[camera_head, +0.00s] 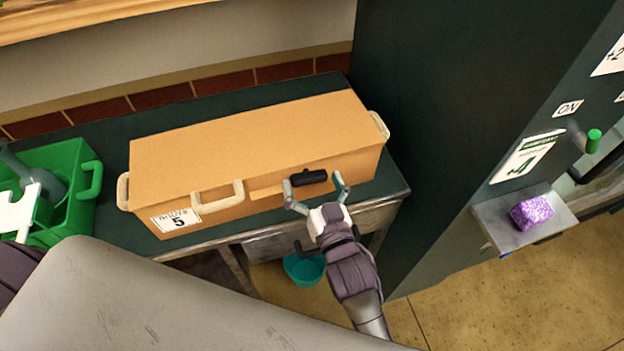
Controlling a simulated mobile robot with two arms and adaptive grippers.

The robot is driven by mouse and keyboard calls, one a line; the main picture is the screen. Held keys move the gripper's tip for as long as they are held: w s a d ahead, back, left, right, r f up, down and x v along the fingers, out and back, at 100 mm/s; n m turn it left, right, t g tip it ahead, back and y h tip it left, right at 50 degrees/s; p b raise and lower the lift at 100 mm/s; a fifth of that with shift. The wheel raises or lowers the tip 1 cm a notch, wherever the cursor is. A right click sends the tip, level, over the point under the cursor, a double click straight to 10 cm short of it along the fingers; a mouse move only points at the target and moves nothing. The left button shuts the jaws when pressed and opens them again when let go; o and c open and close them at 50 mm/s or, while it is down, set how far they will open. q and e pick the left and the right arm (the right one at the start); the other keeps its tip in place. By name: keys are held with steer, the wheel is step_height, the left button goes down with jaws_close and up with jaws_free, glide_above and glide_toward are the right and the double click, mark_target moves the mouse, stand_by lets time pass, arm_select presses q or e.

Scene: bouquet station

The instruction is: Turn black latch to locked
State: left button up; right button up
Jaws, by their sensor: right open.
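The black latch (308,178) is on the front face of a closed orange-tan case (262,140), right of its front handle. It lies roughly level, and I cannot tell from its pose whether it is locked. My right gripper (315,190) is open at the latch, with one finger at each side of it. I cannot tell whether either finger touches it.
The case stands on a dark green counter (120,215). A green bin (75,205) stands left of it. A teal bucket (304,270) is below the counter. A tall dark cabinet (440,120) stands close on the right. A small shelf holds a purple block (532,212).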

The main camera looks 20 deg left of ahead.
steer(key=c, duration=1)
steer(key=shift+r+n+p, duration=0.15)
steer(key=shift+n+p, duration=0.4)
steer(key=shift+n, duration=0.45)
steer(key=o, duration=1)
steer(key=v, duration=1.2)
